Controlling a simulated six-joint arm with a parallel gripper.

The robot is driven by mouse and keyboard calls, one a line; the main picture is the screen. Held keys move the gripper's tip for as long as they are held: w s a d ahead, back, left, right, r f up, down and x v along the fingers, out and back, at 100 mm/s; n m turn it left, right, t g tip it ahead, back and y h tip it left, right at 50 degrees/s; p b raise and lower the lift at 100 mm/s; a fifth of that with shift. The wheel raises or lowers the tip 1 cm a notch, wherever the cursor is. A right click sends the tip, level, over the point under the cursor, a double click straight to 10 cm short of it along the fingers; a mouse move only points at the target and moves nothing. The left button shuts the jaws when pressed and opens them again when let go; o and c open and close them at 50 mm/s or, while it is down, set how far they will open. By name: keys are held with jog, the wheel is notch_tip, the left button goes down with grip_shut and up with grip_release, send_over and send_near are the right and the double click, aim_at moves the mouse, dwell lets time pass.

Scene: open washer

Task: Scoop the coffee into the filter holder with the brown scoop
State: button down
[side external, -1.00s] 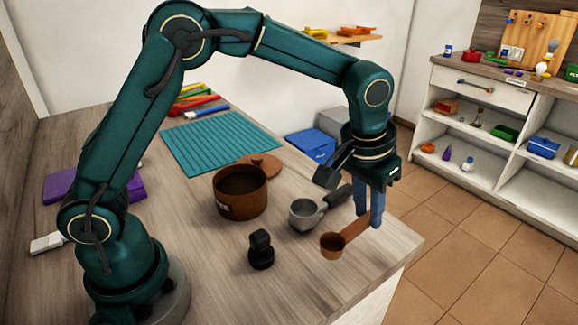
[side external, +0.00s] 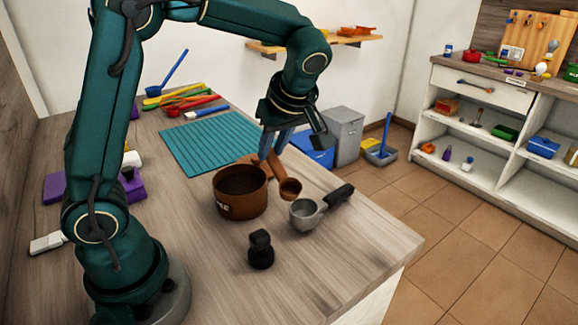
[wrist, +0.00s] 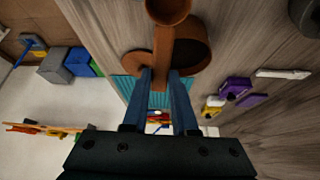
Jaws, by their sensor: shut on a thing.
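My gripper (side external: 272,146) is shut on the handle of the brown scoop (side external: 290,188), just behind and right of the coffee container. In the wrist view the scoop's handle (wrist: 163,47) runs away from between the blue fingers (wrist: 160,75). The brown coffee container (side external: 240,205) stands open on the table with dark coffee inside. The scoop's bowl is beside the container's right rim, and I cannot tell whether it holds coffee. The metal filter holder (side external: 305,214) with its black handle lies on the table to the right of the container.
A brown lid (side external: 249,160) lies partly hidden behind the container. A black tamper (side external: 261,250) stands in front. A teal mat (side external: 212,144), colourful utensils (side external: 183,103) and a purple object (side external: 68,188) are further back and left. The table's front right is clear.

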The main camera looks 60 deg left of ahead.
jog(key=s+a+r+n+g, duration=0.2)
jog(key=a+n, duration=0.1)
jog(key=a, duration=0.2)
jog(key=s+a+r+n+g+y, duration=0.1)
jog(key=s+a+r+n+g, duration=0.1)
jog(key=a, duration=0.3)
jog(key=shift+s+r+n+g, duration=0.3)
jog(key=shift+s+r+n, duration=0.25)
jog(key=shift+n, duration=0.25)
jog(key=shift+f, duration=0.1)
jog(key=w+d+f+g+y, duration=0.2)
jog(key=d+f+y, duration=0.2)
jog(key=f, duration=0.6)
jog(key=shift+f+y, duration=0.35)
jog(key=shift+y, duration=0.35)
jog(key=shift+f, duration=0.1)
jog(key=shift+a, duration=0.1)
dwell(0.6)
